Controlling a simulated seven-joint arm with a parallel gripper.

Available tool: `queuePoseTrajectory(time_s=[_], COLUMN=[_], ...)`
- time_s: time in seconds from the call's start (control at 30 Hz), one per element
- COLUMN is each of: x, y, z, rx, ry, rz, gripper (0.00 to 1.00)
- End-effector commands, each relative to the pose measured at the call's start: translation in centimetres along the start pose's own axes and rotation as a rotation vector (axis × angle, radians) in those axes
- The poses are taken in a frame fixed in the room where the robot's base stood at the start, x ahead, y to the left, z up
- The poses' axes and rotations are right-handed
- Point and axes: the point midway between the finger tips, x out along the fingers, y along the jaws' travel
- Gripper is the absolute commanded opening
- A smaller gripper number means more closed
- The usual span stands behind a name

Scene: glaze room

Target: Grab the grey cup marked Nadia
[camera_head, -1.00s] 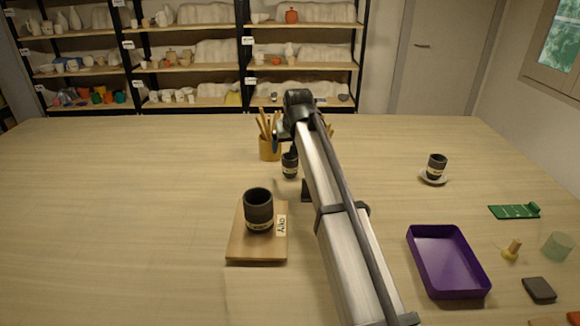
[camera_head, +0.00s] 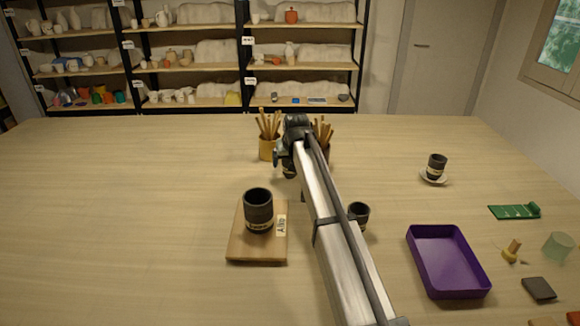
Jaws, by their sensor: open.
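Several dark grey cups with a pale band stand on the table; I cannot read a name on any band. One cup (camera_head: 258,208) stands on a wooden board with a card reading "Aiko". Another cup (camera_head: 289,172) is mostly hidden behind my gripper (camera_head: 285,158), near the brush pots. A third cup (camera_head: 358,213) stands just right of my arm, partly covered by it. Another cup (camera_head: 436,165) sits on a saucer at the right. My gripper is open, at or just above the half-hidden cup; whether its fingers are around that cup is hidden.
Two pots of wooden tools, the left one yellowish (camera_head: 268,149), stand behind my gripper. A purple tray (camera_head: 448,288), a green strip (camera_head: 514,212) and small items lie at the right. The wooden board (camera_head: 240,247) is left of my arm. The table's left side is clear.

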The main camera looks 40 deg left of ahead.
Motion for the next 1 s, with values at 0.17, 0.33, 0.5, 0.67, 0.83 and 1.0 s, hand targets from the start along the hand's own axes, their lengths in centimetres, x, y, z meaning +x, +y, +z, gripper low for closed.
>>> queuePoseTrajectory(time_s=[0.17,0.33,0.5,0.67,0.83,1.0], x=[-0.06,-0.07,-0.08,-0.09,-0.11,-0.16], y=[0.00,0.00,0.00,-0.01,0.00,0.00], z=[0.00,0.00,0.00,0.00,-0.03,-0.07], rx=[0.000,0.000,0.000,0.000,0.000,0.000], ry=[0.001,0.000,0.000,0.000,0.001,0.001], rz=[0.000,0.000,0.000,0.000,0.000,0.000], gripper=[0.90,0.73,0.57,0.42,0.30,0.30])
